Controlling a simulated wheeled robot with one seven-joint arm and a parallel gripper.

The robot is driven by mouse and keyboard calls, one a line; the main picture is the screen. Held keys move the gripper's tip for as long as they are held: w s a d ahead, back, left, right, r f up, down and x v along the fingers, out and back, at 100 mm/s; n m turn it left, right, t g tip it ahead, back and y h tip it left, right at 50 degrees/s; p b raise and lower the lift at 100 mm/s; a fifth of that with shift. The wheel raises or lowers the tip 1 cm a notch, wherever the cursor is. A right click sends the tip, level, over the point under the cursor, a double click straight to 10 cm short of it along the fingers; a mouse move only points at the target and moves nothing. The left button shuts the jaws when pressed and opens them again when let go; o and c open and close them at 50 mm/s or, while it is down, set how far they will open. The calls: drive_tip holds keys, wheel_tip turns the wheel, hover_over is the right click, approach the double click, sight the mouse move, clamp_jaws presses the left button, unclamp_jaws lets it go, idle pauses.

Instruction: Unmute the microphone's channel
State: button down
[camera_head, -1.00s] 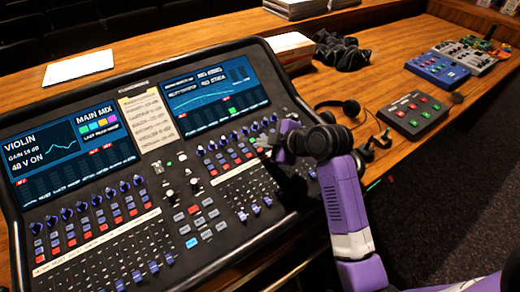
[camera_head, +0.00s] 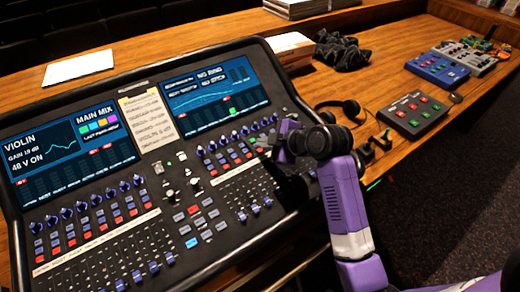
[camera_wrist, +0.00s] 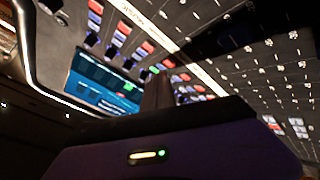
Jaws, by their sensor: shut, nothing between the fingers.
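The mixing desk (camera_head: 190,178) fills the left and middle of the head view, with two banks of knobs, red and blue-grey buttons and faders. My gripper (camera_head: 264,146) is over the right bank, shut and empty, close to the upper row of buttons. Whether it touches a button cannot be told. In the wrist view a dark finger (camera_wrist: 157,92) stands among the red and blue-grey buttons beside the white label strip (camera_wrist: 190,62). My gripper hides some buttons and faders.
A sheet (camera_head: 148,115) with a handwritten-looking list lies between the two screens.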

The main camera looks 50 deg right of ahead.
sight(264, 155)
drive_tip(key=shift+f, duration=0.1)
drive_tip(key=shift+f, duration=0.3)
drive_tip(key=shift+f+b, duration=0.3)
drive_tip(key=shift+b, duration=0.1)
idle(0.5)
drive_tip(key=shift+r, duration=0.1)
drive_tip(key=shift+r+p, duration=0.6)
drive_tip(key=shift+p, duration=0.1)
drive_tip(key=r+p, duration=0.4)
drive_tip(key=r, duration=0.1)
drive_tip(key=shift+s+a, duration=0.1)
drive_tip(key=shift+s, duration=0.2)
idle(0.8)
